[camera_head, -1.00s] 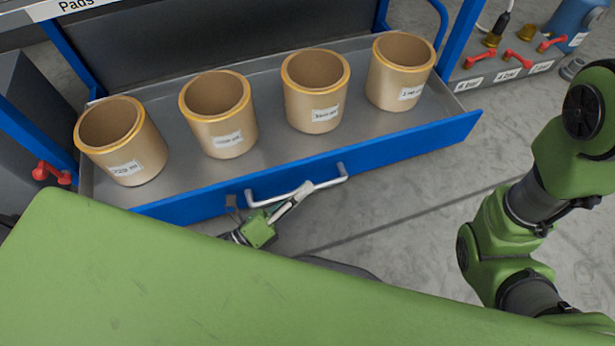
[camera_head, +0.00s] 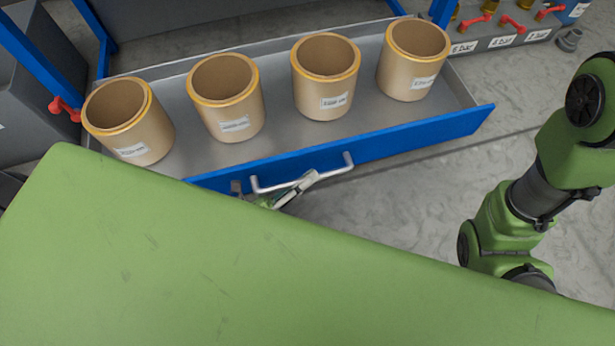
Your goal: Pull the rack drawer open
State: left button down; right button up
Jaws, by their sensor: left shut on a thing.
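The rack drawer (camera_head: 375,145) has a blue front and a grey tray, and it stands pulled out from the rack. Its pale bar handle (camera_head: 330,174) runs along the front. My left gripper (camera_head: 304,181) is shut on the handle. Its lower part and arm are mostly hidden behind my green body. Several tan cylinders with yellow rims and white labels stand in a row in the drawer, such as the leftmost one (camera_head: 150,135) and the rightmost one (camera_head: 408,80). My right gripper is out of the picture; only its arm shows at the right.
Blue rack posts (camera_head: 40,58) stand at the left, with a red lever (camera_head: 64,108) beside one. At the top right is a grey manifold (camera_head: 490,40) with red levers and labels. Grey floor (camera_head: 400,210) is clear in front of the drawer.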

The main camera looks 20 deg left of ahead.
pick_arm(q)
jog(key=c, duration=2)
grip_release()
jog(key=shift+c, duration=0.2)
jog(key=shift+a, duration=0.1)
jog(key=v, duration=1.2)
jog(key=shift+f, duration=0.1)
